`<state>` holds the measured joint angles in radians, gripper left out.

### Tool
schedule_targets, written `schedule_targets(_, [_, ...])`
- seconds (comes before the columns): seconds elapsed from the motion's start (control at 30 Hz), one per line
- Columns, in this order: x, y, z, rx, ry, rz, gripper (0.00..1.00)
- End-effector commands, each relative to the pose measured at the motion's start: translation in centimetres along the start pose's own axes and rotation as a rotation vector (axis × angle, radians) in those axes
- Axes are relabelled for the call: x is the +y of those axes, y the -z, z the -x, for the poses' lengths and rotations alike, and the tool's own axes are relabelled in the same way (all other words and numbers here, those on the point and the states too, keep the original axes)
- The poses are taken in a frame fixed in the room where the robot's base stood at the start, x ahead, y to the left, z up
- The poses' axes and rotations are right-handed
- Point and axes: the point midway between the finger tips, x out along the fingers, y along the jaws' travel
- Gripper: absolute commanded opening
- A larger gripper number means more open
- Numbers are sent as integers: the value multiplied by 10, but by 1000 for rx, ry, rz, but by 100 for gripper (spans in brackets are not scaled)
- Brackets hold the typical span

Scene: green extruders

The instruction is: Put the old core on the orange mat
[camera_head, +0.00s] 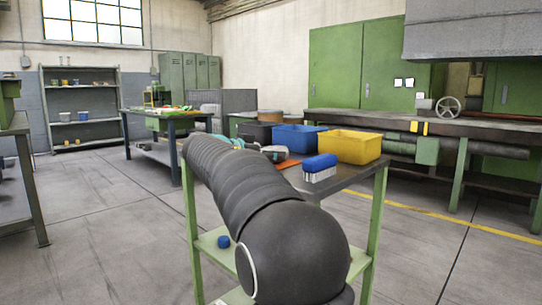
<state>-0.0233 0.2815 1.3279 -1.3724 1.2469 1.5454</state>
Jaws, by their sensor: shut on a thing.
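The orange mat (288,164) shows as a thin strip on the dark tabletop, partly behind my arm and a blue-topped brush. My dark arm reaches away over the table. My gripper (274,154) is small at its far end, close to the mat's far edge. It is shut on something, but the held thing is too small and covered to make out. I cannot pick out the old core, nor tell whether the gripper touches the mat.
The brush (320,166) stands at the near right of the tabletop (352,174). A yellow bin (350,146), a blue bin (298,137) and a dark bin (258,134) line the back. A blue round thing (223,241) sits on the green lower shelf (212,238).

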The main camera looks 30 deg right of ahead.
Motion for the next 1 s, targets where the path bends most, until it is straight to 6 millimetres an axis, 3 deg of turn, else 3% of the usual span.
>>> schedule_targets(0.27, [0, -3, -1, 1, 0, -1, 0])
schedule_targets(0.3, [0, -4, -1, 0, 0, 0, 53])
schedule_targets(0.4, [0, -2, 0, 0, 0, 0, 75])
schedule_targets(0.83, [0, 3, 1, 0, 0, 1, 75])
schedule_targets(1.0, [-1, 0, 28, 0, 5, 0, 75])
